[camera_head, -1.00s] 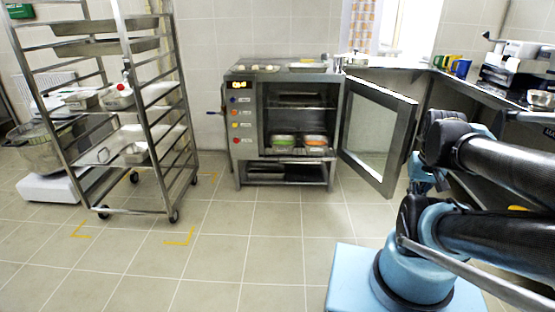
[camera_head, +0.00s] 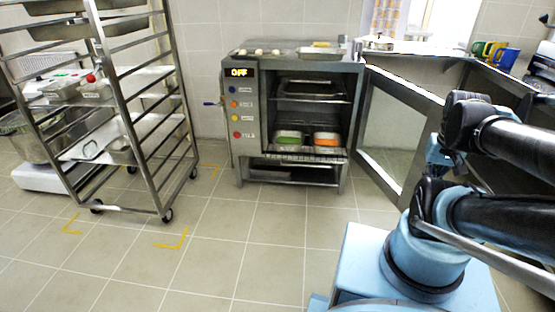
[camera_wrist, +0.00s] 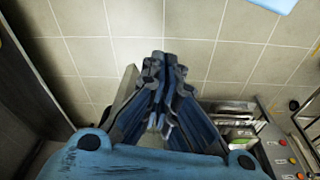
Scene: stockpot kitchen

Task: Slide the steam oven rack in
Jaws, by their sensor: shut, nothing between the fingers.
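The steam oven (camera_head: 240,160) stands against the back wall with its glass door (camera_head: 395,130) swung open to the right. Inside, a wire rack (camera_head: 300,153) low in the chamber carries a green container (camera_head: 288,138) and an orange container (camera_head: 327,139). The rack's front edge shows at the oven mouth; how far it sticks out is hard to tell. My gripper (camera_wrist: 164,62) is shut and empty in the wrist view, over the floor. The oven's control panel (camera_wrist: 285,155) shows at its lower right. In the head view the gripper is not clearly visible.
A tall wheeled trolley (camera_head: 135,130) with trays stands on the left. A counter (camera_head: 490,80) with mugs (camera_head: 495,50) runs along the right. The tiled floor (camera_head: 235,240) before the oven is clear. The open door stands between the oven and my arm.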

